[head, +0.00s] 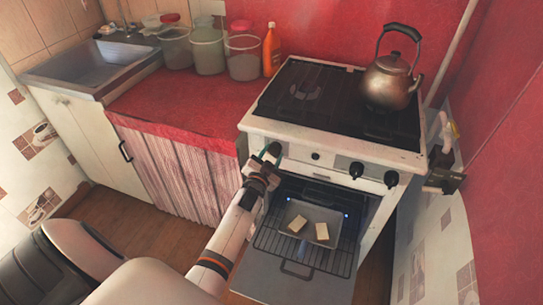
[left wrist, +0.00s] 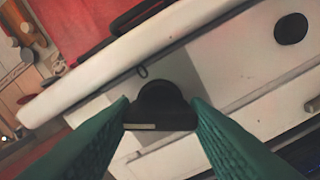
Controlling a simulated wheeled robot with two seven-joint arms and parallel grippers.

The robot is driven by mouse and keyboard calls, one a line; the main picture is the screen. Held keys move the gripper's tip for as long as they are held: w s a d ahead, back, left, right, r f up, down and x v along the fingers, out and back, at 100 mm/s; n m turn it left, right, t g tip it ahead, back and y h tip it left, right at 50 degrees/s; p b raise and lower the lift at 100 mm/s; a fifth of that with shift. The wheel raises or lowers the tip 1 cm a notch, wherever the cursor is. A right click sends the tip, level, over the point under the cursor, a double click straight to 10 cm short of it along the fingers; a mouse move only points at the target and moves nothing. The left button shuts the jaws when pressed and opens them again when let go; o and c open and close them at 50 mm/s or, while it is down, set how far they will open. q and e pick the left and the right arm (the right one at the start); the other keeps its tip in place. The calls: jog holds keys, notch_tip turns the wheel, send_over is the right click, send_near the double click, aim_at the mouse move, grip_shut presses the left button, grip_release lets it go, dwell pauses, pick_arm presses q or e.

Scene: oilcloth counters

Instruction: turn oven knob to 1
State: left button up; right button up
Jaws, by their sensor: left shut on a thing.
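The white oven (head: 330,160) has a row of black knobs on its front panel. My left gripper (head: 268,156) is at the left end of this panel, and its fingers hide the knob there in the head view. In the left wrist view, the green fingers (left wrist: 162,112) are shut on a black oven knob (left wrist: 163,98), one on each side. A pale line shows on the knob's lower left edge. I cannot read any number around it. My right gripper is not in view.
The oven door (head: 290,281) hangs open below the panel. A tray (head: 318,213) with two pale slices sits on the rack inside. Two other black knobs (head: 357,170) (head: 391,179) are to the right. A kettle (head: 388,82) stands on the hob.

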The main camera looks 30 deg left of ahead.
pick_arm(q)
jog(key=shift+f, duration=0.1)
jog(key=o, duration=1)
jog(key=shift+s, duration=0.15)
jog(key=v, duration=1.1)
jog(key=shift+s, duration=0.4)
